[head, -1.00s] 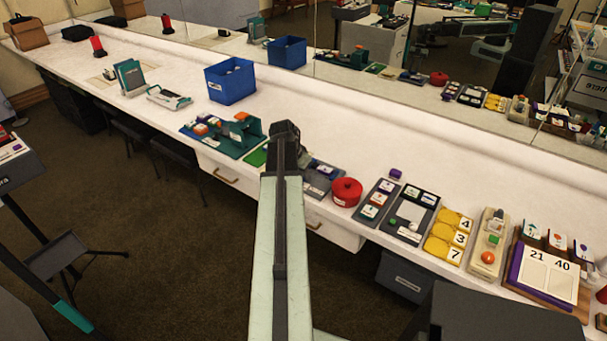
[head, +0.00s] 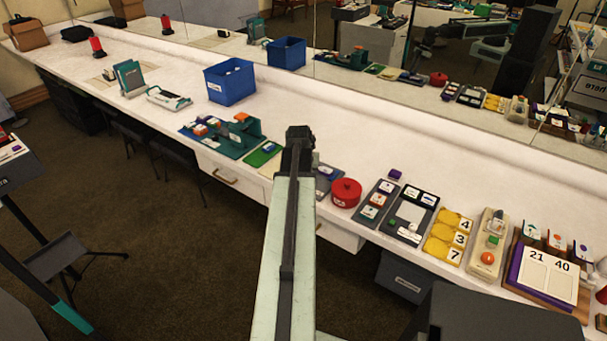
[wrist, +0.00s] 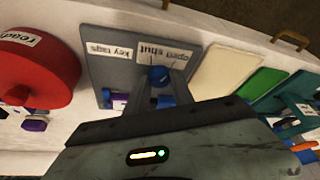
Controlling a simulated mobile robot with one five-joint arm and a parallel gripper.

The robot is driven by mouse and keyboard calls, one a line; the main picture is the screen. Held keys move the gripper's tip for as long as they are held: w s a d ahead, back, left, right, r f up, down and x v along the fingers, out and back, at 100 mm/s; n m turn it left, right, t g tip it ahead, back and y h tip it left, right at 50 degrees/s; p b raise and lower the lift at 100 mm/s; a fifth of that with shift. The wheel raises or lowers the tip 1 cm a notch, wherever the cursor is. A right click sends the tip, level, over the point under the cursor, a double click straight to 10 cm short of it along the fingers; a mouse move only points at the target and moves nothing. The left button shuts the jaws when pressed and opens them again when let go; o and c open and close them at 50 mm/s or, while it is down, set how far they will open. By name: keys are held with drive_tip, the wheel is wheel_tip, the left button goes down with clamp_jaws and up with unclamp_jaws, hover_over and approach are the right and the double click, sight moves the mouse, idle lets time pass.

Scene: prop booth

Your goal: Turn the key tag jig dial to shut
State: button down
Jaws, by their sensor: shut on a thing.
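The key tag jig is a grey-blue board (wrist: 115,68) with a "key tags" label (wrist: 111,49) and an "open shut" label (wrist: 166,54), both upside down in the wrist view. My gripper (wrist: 160,88) is shut on the knob, with a dark finger on each side. Which mark the dial points to is not clear. In the head view the board (head: 324,180) shows only partly, to the right of my arm, which hides the dial and fingertips.
A red round pot (head: 346,192) stands close to the right of the jig. A green board (head: 262,155) lies to the left, with a teal stand (head: 240,130) beyond it. A blue bin (head: 230,83) stands farther back. The counter behind the jig is clear.

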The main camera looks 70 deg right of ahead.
drive_tip(key=n, duration=0.1)
drive_tip(key=n+t, duration=0.1)
drive_tip(key=n, duration=0.1)
drive_tip(key=shift+s+n+y, duration=0.2)
drive_tip(key=shift+n+y, duration=0.1)
drive_tip(key=n, duration=0.1)
drive_tip(key=n+t+y, duration=0.1)
drive_tip(key=n, duration=0.1)
drive_tip(key=shift+s+d+n, duration=0.1)
drive_tip(key=shift+d+n, duration=0.05)
drive_tip(key=shift+n, duration=0.15)
drive_tip(key=n+y, duration=0.1)
drive_tip(key=n, duration=0.2)
drive_tip(key=n+t+y, duration=0.1)
drive_tip(key=n, duration=0.2)
drive_tip(key=shift+s+d, duration=0.15)
drive_tip(key=shift+n, duration=0.3)
drive_tip(key=c, duration=1.1)
unclamp_jaws()
